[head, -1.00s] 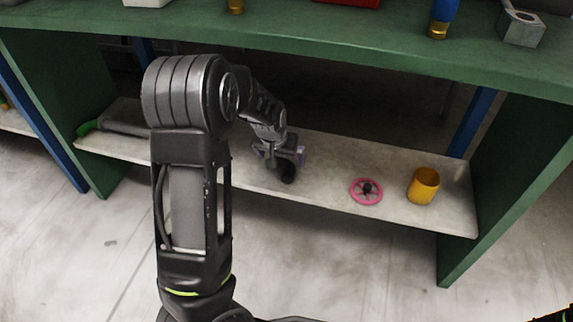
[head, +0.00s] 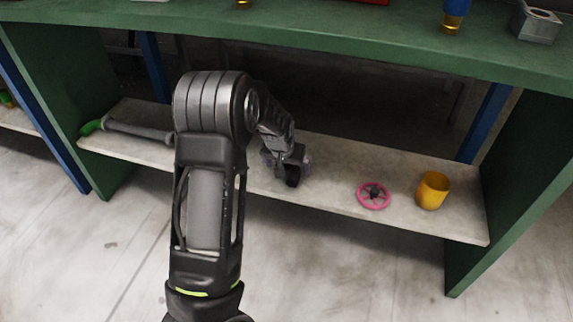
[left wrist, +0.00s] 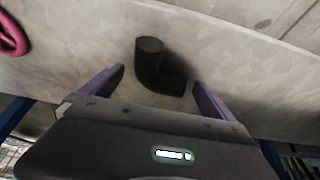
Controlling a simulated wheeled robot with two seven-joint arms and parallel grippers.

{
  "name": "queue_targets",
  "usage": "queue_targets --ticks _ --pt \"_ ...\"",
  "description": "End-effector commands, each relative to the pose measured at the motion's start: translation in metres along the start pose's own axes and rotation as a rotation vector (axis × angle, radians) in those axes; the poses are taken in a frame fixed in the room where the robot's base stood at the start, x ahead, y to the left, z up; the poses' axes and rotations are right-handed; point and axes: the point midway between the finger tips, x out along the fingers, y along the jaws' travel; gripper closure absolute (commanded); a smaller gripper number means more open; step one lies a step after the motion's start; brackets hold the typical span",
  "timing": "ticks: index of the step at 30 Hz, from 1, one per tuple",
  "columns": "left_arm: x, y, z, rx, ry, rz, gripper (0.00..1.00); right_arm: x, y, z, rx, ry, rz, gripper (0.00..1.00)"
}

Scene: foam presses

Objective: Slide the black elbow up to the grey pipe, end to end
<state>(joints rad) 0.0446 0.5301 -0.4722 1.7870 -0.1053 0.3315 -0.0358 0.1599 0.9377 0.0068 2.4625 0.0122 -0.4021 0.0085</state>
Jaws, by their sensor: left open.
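The black elbow (head: 292,182) stands on the low shelf below my left gripper (head: 287,162). In the left wrist view the elbow (left wrist: 149,62) lies between the two purple fingers of my open left gripper (left wrist: 158,79), with a gap on each side. The grey pipe (head: 138,129) lies at the left of the shelf, with a green piece (head: 92,127) at its left end. My left arm hides the pipe's right end. My right gripper is not in view.
A pink handwheel (head: 373,196) and a yellow cup (head: 432,190) stand on the shelf (head: 330,197) to the right of the elbow. The green bench top (head: 300,40) overhangs the shelf. Green side panels (head: 50,100) close both ends.

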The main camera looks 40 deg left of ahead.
Motion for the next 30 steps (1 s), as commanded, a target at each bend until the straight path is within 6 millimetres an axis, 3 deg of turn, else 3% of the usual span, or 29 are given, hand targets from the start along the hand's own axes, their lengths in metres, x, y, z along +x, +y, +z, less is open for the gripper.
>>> queue_targets --ticks 3,13,30 --pt "0.0113 0.0 0.0005 0.0 0.0 0.0 0.0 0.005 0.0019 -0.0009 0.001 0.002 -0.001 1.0" --pt "0.0129 0.0 -0.0002 0.0 0.0 0.0 0.0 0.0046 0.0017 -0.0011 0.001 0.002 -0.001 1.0" --pt "0.0128 0.0001 -0.0001 0.0 0.0 0.0 0.46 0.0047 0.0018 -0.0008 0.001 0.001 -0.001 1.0"
